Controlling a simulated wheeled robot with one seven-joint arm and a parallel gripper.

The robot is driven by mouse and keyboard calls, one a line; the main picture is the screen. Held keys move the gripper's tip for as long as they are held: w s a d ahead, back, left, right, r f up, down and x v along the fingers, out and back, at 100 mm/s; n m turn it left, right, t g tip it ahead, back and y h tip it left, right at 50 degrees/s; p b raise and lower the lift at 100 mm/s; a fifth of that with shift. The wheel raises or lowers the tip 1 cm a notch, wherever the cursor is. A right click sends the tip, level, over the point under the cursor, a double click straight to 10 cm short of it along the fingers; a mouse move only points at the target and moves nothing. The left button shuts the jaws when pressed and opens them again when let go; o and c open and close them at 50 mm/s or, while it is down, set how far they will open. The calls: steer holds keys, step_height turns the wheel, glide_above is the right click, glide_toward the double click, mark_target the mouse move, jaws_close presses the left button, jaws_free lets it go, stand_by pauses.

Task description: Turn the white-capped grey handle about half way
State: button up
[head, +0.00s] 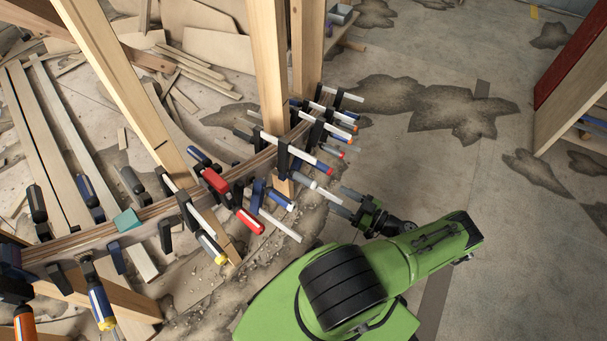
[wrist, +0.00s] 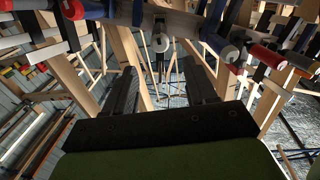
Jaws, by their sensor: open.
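In the wrist view the gap of my gripper (wrist: 161,82) is empty. The fingertips lie close to the handle's end; whether they straddle it is hard to tell.
The curved stringer (head: 152,209) carries several clamps with red, blue and grey handles, close together on both sides of the target. Wooden posts (head: 268,70) rise behind it. A red-handled clamp (wrist: 266,55) shows at right in the wrist view. The floor (head: 420,150) at right is clear.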

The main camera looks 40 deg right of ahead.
mark_target(305, 180)
steer(key=b+x, duration=0.1)
steer(key=x, duration=1.2)
steer(key=shift+w, duration=0.35)
steer(key=shift+c, duration=0.3)
steer(key=c, duration=1)
